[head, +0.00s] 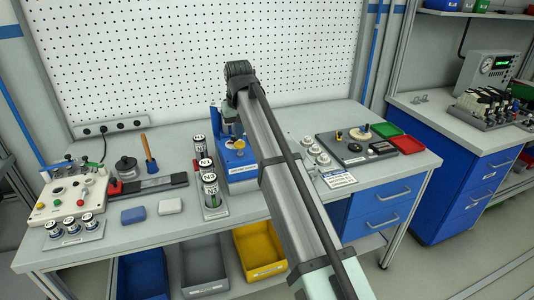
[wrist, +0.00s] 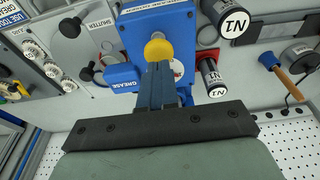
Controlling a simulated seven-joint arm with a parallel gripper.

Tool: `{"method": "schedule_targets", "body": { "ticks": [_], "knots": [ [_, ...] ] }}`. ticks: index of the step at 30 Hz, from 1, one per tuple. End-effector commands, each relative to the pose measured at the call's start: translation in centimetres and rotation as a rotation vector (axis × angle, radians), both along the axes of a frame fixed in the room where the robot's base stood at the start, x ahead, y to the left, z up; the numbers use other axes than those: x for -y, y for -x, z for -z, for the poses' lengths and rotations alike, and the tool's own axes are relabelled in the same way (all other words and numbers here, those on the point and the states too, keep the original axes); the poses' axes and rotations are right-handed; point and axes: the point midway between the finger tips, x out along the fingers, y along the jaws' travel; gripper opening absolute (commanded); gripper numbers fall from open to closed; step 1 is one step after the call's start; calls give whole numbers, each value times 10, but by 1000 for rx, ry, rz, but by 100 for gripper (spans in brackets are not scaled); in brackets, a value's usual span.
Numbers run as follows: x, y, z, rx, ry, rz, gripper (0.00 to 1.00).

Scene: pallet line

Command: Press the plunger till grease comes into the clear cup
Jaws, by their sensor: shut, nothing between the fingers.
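A blue grease dispenser (head: 241,172) stands on the bench, partly hidden by my arm in the head view. In the wrist view its blue body (wrist: 160,18) fills the top middle, with a block marked GREASE (wrist: 122,78) beside it. A round yellow plunger knob (wrist: 158,48) sits on the dispenser; it also shows in the head view (head: 239,144). My gripper (wrist: 160,68) is shut and empty, its fingertips right at the knob's edge in the wrist view. I cannot tell whether they touch it. I cannot make out the clear cup.
Black canisters with white N labels (head: 209,182) stand in a rack left of the dispenser. A control box (head: 70,195) is at the far left. A grey board (head: 352,150) with small parts and red (head: 407,144) and green trays lie at right. A pegboard (head: 190,60) stands behind.

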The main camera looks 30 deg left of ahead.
Motion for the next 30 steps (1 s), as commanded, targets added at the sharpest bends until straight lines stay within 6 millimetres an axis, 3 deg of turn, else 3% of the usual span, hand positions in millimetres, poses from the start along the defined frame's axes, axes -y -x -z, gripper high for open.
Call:
{"method": "schedule_targets", "body": {
  "ticks": [17,30],
  "knots": [
    [0,0,1,0,0,0,0],
    [0,0,13,0,0,0,0]
  ]
}}
